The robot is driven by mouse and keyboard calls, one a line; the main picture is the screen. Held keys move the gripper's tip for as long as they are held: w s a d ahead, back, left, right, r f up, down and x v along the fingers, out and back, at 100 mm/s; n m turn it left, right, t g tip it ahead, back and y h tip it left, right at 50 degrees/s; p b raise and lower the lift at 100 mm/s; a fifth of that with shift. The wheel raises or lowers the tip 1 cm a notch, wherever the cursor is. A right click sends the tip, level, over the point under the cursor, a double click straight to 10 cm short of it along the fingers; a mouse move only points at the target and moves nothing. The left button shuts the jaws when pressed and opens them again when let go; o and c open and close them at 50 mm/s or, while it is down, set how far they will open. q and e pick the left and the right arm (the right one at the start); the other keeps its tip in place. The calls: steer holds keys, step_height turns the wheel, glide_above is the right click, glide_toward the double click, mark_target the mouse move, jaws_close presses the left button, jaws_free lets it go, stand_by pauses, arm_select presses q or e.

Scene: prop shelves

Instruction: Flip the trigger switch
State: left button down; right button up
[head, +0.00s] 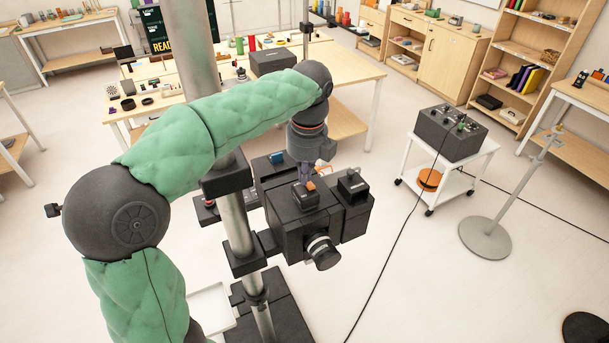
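A black box-shaped device (290,228) with a round, lens-like knob (322,251) on its front is clamped beside a grey upright pole (238,222). A small orange part (311,186) shows on top of the device; I cannot tell for sure whether it is the trigger switch. My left gripper (307,178) points down from the green padded arm, right over the device's top, with its fingertips close to the orange part. Whether they touch it, and how far apart the fingers are, is too small to tell. My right gripper is not in view.
A dark control box (449,134) with knobs and a green part stands on a white wheeled cart (441,183). A black cable runs over the floor. A round-based metal stand (485,238) is at the right. A wooden workbench (345,76) stands behind. The front-right floor is mostly clear.

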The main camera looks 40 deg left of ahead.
mark_target(306, 191)
arm_select(q)
step_height(306, 191, up, 11)
steer(key=shift+s+d, duration=0.2)
steer(key=shift+d, duration=0.2)
stand_by(0.5)
